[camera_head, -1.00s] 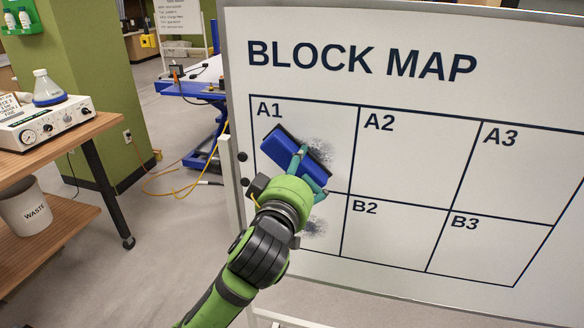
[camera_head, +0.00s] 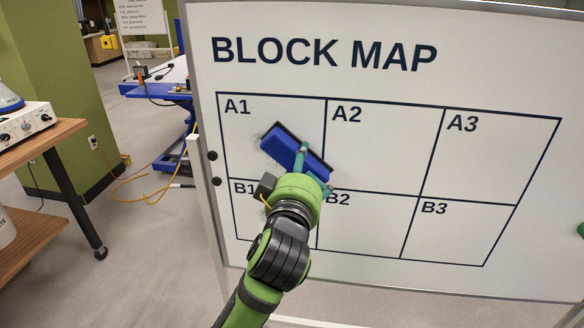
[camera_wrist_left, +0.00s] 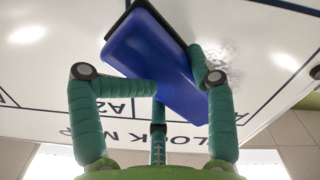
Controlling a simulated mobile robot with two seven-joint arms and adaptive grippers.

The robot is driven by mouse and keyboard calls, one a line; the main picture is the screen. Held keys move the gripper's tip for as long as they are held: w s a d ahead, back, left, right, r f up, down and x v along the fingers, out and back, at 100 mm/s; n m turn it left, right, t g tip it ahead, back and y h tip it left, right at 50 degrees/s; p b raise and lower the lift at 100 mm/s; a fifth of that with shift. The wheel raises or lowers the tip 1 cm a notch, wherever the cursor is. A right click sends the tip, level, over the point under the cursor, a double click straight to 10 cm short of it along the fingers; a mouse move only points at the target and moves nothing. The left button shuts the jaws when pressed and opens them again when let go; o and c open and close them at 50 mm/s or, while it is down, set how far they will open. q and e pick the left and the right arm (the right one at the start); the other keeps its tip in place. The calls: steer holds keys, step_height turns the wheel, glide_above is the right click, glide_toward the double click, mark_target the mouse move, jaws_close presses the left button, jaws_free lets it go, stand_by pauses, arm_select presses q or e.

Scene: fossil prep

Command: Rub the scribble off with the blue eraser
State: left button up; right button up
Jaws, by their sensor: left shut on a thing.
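The blue eraser (camera_head: 287,149), with a dark pad edge, is tilted across cell A1 against the whiteboard (camera_head: 500,70). My left gripper (camera_head: 306,168) is shut on it; the wrist view (camera_wrist_left: 178,82) shows teal fingers on both sides of the blue block (camera_wrist_left: 150,55). The pad faces the board; whether it touches all along cannot be told. Little grey scribble shows around the eraser in A1; what lies behind it is hidden. Most of B1 is hidden behind my left gripper and wrist. My right gripper is not clearly seen.
The board has a printed BLOCK MAP grid with cells A2, A3, B2 and B3 clean. A wooden bench (camera_head: 45,140) with a white instrument (camera_head: 28,122) stands at left. A blue lift table (camera_head: 165,90) and yellow cable (camera_head: 150,195) are behind. A small green piece shows at the right edge.

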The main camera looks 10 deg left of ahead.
arm_select(q)
steer(key=shift+d, duration=0.9)
steer(key=shift+a, duration=0.1)
